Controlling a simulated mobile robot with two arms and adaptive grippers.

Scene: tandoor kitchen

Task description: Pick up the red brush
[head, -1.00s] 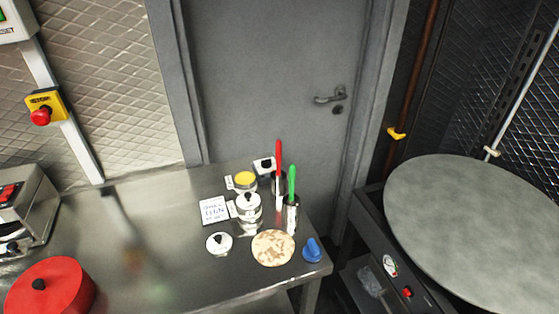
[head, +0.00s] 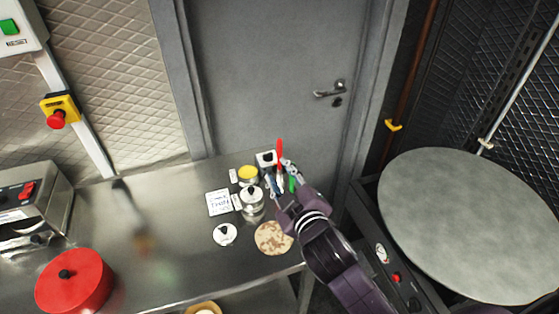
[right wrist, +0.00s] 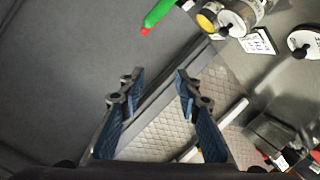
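The red brush (head: 279,149) stands upright at the back right of the steel table, with its red handle up. The green brush (head: 292,184) stands in front of it, partly hidden by my right gripper. My right gripper (head: 279,176) is over the brushes in the head view; its fingers are spread and hold nothing. In the right wrist view the open right gripper (right wrist: 157,76) has an empty gap, and the green handle (right wrist: 158,13) lies beyond the fingertips. A small red tip (right wrist: 145,31) shows at its end, probably the red brush. My left gripper is not in view.
Beside the brushes are a steel pot (head: 251,201), a yellow-topped tin (head: 248,174), a white card (head: 219,203), a white lid (head: 224,234) and a flatbread (head: 272,238). A red pot (head: 76,283) stands far left. A big round plate (head: 470,225) is at right.

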